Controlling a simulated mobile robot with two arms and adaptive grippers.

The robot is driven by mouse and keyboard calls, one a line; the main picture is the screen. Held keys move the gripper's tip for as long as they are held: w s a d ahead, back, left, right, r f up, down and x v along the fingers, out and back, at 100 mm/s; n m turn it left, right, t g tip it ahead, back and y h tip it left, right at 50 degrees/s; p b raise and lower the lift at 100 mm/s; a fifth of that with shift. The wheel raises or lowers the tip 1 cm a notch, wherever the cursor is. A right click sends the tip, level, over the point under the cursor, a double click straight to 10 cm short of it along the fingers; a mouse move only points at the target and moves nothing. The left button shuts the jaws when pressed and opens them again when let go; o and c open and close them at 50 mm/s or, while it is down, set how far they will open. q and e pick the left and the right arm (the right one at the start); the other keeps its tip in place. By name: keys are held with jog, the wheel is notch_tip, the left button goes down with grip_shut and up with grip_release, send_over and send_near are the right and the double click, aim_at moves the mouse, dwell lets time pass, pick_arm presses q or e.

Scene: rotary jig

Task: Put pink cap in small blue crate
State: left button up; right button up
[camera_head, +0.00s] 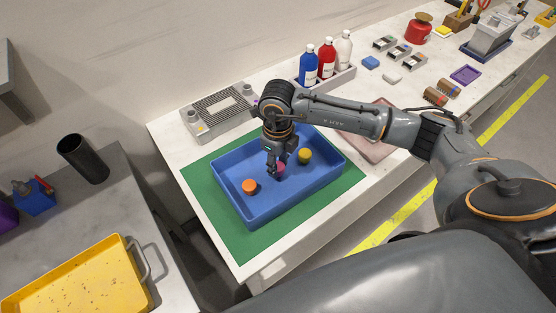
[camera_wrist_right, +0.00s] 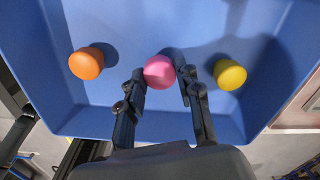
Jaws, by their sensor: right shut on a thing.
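The pink cap (camera_head: 281,168) is inside the large blue tray (camera_head: 240,212), between the orange cap (camera_head: 249,186) and the yellow cap (camera_head: 305,156). My right gripper (camera_head: 276,172) reaches down into the tray and is shut on the pink cap. The right wrist view shows the pink cap (camera_wrist_right: 159,72) between the two fingertips (camera_wrist_right: 162,78), with the orange cap (camera_wrist_right: 86,63) to the left and the yellow cap (camera_wrist_right: 229,74) to the right. A small blue box (camera_head: 35,197) stands on the left counter; I cannot tell whether it is the crate. My left gripper is not in view.
The tray lies on a green mat (camera_head: 225,238). A grey device (camera_head: 218,110) and a rack (camera_head: 325,78) of bottles stand behind it. A black cylinder (camera_head: 83,158) and a yellow tray (camera_head: 80,275) are on the left counter. A gap separates the counters.

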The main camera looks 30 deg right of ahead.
jog(key=shift+f, duration=0.4)
jog(key=shift+f, duration=0.15)
jog(key=o, duration=0.8)
